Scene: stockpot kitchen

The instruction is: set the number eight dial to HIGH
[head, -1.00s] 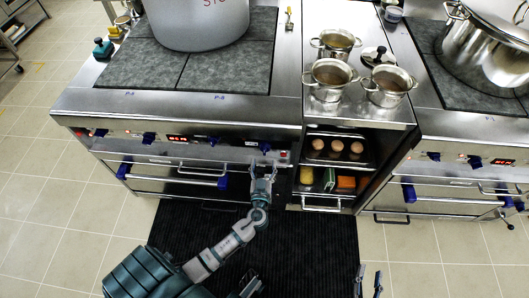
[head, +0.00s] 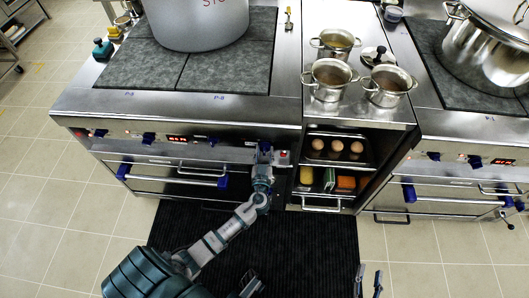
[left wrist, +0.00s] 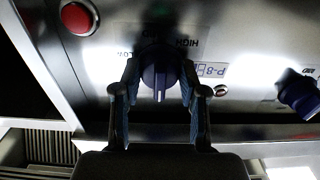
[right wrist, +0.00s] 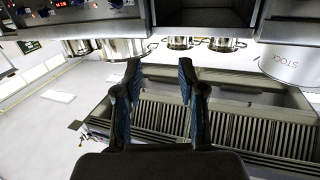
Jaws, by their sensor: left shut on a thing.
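The number eight dial (left wrist: 160,75) is a dark blue knob beside an upside-down P-8 label (left wrist: 211,70) in the left wrist view. HIGH (left wrist: 187,42) and LOW print sits above it there. A pale mark on the knob is at its lower side in that picture. My left gripper (head: 264,152) is at the stove's front panel. In the left wrist view its fingers (left wrist: 160,88) are shut on the dial from both sides. My right gripper (right wrist: 155,75) is open and empty; its fingertips show at the bottom of the head view (head: 368,280).
A red button (left wrist: 80,17) sits close beside the dial. Another blue knob (left wrist: 300,95) is on the other side. The oven handle (head: 175,180) runs below the panel. Pots (head: 332,78) stand on the counter to the right, above a shelf with eggs (head: 336,147).

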